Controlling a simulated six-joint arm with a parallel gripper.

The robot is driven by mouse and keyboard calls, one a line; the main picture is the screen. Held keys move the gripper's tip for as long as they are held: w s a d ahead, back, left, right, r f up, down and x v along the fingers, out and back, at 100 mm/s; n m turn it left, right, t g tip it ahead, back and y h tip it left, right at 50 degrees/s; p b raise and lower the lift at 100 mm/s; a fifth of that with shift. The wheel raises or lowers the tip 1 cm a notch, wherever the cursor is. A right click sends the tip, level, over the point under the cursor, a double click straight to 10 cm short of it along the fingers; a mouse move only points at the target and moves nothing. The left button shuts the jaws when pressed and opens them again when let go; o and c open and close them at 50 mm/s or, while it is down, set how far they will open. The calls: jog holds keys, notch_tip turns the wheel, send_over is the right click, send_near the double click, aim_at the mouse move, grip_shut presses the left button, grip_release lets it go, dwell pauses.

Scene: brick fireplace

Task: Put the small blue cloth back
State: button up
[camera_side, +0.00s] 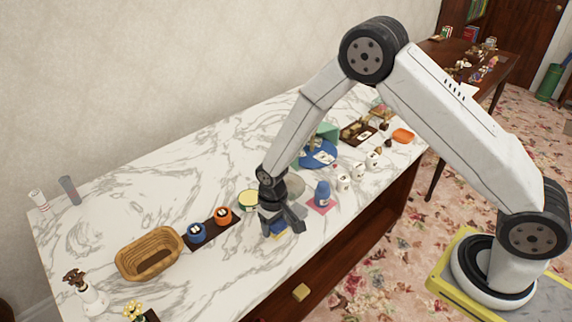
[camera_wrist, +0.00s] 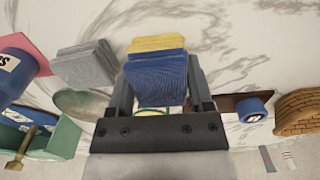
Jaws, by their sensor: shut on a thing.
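The small blue cloth (camera_wrist: 158,80) is a folded, ribbed cloth between the two fingers of my gripper (camera_wrist: 162,92) in the wrist view. My gripper is shut on it. A yellow cloth (camera_wrist: 157,44) shows just beyond the blue one; I cannot tell whether they touch. A grey folded stack (camera_wrist: 84,63) lies to the left in the wrist view. In the side view, my gripper (camera_side: 278,226) points down low over the marble counter's front part, and only a little of the blue cloth (camera_side: 279,228) shows below it.
A dark tray (camera_side: 212,235) with a blue jar (camera_side: 197,232) and an orange jar (camera_side: 223,215) is left of my gripper, then a wicker basket (camera_side: 148,255). A blue bottle (camera_side: 322,193) on a pink mat (camera_side: 319,207) stands close right. Bare marble (camera_side: 125,210) lies behind the basket.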

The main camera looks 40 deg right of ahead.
aim_at(275, 232)
jog(key=shift+f, duration=1.45)
jog(key=shift+f, duration=0.15)
jog(key=o, duration=1.2)
jog(key=shift+r, duration=6.15)
jog(key=s+d+r+t, duration=0.1)
jog(key=s+d+r, duration=0.1)
jog(key=s, duration=0.3)
jog(key=s+d+r, duration=0.3)
jog(key=s+d, duration=0.1)
jog(key=s, duration=0.1)
jog(key=s+d+r+t, duration=0.1)
jog(key=s+d+r, duration=0.2)
jog(key=s, duration=0.2)
jog(key=shift+s+r+t, duration=0.2)
jog(key=shift+s+t, duration=0.1)
